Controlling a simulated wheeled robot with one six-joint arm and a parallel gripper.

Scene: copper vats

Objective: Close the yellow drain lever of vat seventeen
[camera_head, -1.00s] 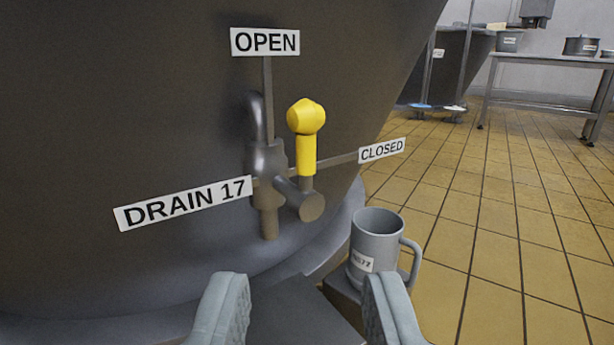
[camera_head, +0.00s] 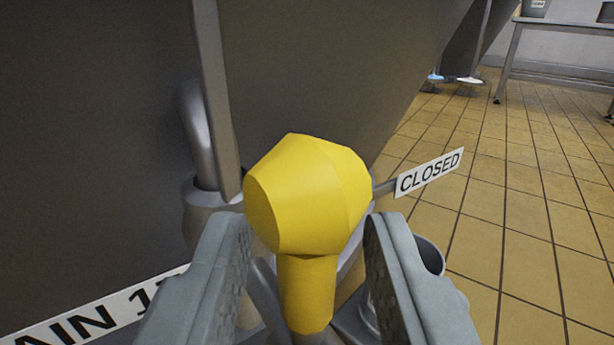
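The yellow drain lever (camera_head: 308,195) stands upright in front of the dark vat (camera_head: 300,70), with its thick knob at the top. My gripper (camera_head: 308,235) is open, with one grey finger to the left of the lever and one to the right. I see gaps beside the lever's narrow stem, so the fingers do not clasp it there. The CLOSED sign (camera_head: 429,173) is on a bar to the right of the lever. The DRAIN 17 sign (camera_head: 95,312) is partly cut off at the lower left. The lever's pivot is mostly hidden.
A grey pipe and valve body (camera_head: 205,205) stand left of the lever. Open tiled floor (camera_head: 530,200) lies to the right, with a metal table (camera_head: 560,70) at the back.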

